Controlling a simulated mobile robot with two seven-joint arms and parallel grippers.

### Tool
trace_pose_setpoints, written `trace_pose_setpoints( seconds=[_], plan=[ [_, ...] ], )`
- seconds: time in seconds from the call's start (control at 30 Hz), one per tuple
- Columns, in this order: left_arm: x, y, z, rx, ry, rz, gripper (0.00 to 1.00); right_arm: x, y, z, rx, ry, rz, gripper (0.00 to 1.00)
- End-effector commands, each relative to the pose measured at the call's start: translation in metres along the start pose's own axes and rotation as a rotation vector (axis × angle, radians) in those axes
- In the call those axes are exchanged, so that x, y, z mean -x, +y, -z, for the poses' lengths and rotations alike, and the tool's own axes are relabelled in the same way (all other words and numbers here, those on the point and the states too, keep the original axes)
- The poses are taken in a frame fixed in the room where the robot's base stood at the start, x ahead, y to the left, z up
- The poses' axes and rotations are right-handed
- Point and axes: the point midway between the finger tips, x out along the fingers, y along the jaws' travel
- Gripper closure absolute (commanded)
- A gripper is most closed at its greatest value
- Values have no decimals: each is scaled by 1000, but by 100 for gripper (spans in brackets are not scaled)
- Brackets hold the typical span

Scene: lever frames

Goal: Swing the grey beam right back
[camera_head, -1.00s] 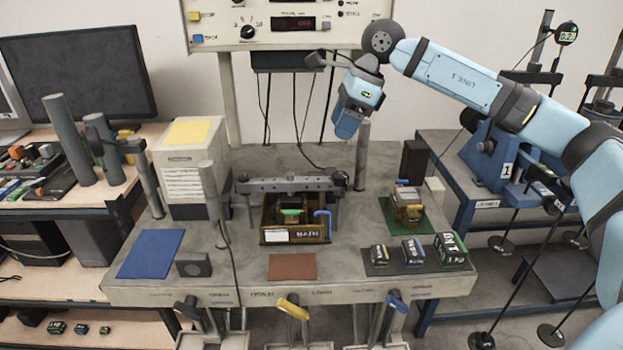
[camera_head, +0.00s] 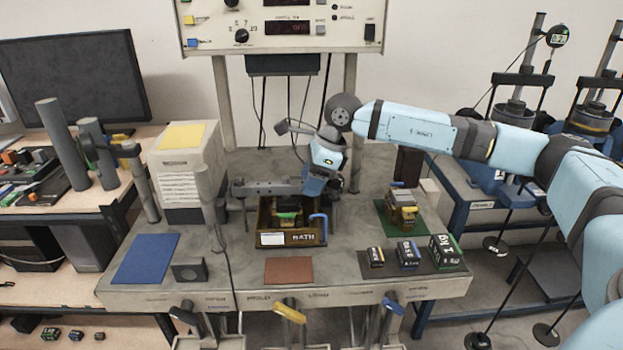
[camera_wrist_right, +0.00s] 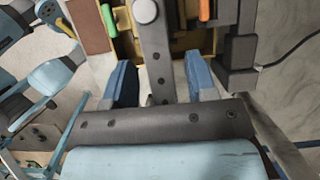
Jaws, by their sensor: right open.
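The grey beam (camera_head: 268,187) lies roughly level across the back of the yellow-brown box (camera_head: 268,226), its left end by a grey post. My right gripper (camera_head: 316,187) is at the beam's right end, reaching down from above, and covers that end in the head view. In the right wrist view the beam (camera_wrist_right: 152,35) runs between the two blue fingers of the right gripper (camera_wrist_right: 160,66). The fingers are open, one on each side, with a visible gap to the beam on both sides. My left gripper is not in view.
The box holds a green-topped part. A blue mat (camera_head: 147,258), a brown mat (camera_head: 289,270) and several labelled blocks on a dark mat (camera_head: 425,268) lie in front. Grey posts (camera_head: 207,187) stand at left. A control panel (camera_head: 280,22) hangs above.

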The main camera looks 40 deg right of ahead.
Motion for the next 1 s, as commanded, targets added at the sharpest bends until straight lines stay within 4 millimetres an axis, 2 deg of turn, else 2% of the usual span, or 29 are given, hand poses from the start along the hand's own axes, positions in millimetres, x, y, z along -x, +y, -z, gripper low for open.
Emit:
trace_pose_setpoints(
  seconds=[0.2,0.27,0.43,0.73,1.0],
  plan=[
    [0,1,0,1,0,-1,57,0,0,0,0,0,0,48],
    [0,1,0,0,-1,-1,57,0,0,0,0,0,0,59],
    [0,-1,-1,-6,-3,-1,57,0,0,0,0,0,0,98],
    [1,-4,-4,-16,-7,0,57,-1,-3,0,16,2,-6,100],
    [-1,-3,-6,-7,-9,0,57,-2,-20,-1,111,2,-47,100]
  ],
)
